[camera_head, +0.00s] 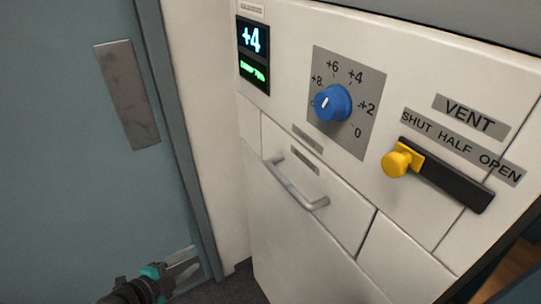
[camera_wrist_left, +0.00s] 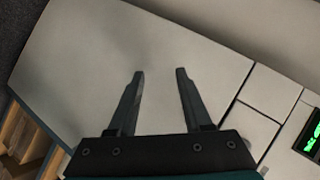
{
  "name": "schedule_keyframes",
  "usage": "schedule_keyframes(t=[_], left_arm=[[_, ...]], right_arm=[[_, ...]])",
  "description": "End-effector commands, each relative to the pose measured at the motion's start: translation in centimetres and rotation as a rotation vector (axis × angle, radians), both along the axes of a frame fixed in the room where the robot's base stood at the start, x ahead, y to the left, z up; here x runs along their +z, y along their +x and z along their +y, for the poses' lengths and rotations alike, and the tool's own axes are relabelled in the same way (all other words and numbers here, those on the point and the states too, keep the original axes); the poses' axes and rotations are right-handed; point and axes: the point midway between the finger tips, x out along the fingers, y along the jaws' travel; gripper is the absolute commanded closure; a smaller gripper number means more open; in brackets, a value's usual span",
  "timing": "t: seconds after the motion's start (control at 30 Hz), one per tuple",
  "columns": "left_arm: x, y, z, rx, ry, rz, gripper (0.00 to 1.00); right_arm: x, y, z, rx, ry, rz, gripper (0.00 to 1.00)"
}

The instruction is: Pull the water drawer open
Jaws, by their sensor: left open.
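The water drawer (camera_head: 335,215) is a white front in the white machine panel, with a grey bar handle (camera_head: 297,187) across its upper part. It looks flush with the panel. My left gripper (camera_head: 190,264) is low at the left in the head view, apart from the handle and to its lower left. In the left wrist view its two dark fingers (camera_wrist_left: 160,75) are spread with nothing between them, over a plain white panel. The handle does not show in the wrist view. My right gripper is not in view.
Above the drawer are a display (camera_head: 253,55) reading +4 and a blue dial (camera_head: 332,102). A yellow vent knob (camera_head: 397,162) sits on a dark slider at SHUT, protruding right of the drawer. A blue-grey door (camera_head: 70,170) with a metal plate stands left.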

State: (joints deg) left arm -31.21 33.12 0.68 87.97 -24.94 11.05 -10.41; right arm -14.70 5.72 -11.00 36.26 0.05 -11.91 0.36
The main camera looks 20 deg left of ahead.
Motion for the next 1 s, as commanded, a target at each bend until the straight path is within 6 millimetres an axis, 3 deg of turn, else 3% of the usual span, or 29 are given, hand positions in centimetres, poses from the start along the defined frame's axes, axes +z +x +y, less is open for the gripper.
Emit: schedule_keyframes(t=[0.03,0.2,0.3,0.4,0.6,1.0], left_arm=[[5.1,0.7,-1.0,-0.088,0.044,-0.056,0.5],[16.4,1.7,-5.4,-0.356,0.171,-0.227,0.5],[21.2,1.5,-7.9,-0.483,0.226,-0.304,0.5],[24.4,1.0,-9.8,-0.575,0.263,-0.359,0.5],[26.6,0.6,-11.5,-0.652,0.294,-0.406,0.5],[25.9,3.4,-13.6,-0.651,0.294,-0.409,0.5]], right_arm=[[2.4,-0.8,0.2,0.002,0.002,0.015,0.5],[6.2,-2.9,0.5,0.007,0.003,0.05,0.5],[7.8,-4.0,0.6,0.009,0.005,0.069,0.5],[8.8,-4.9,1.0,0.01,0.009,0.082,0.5],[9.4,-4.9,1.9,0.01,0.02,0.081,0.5],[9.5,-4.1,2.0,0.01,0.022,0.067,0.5]])
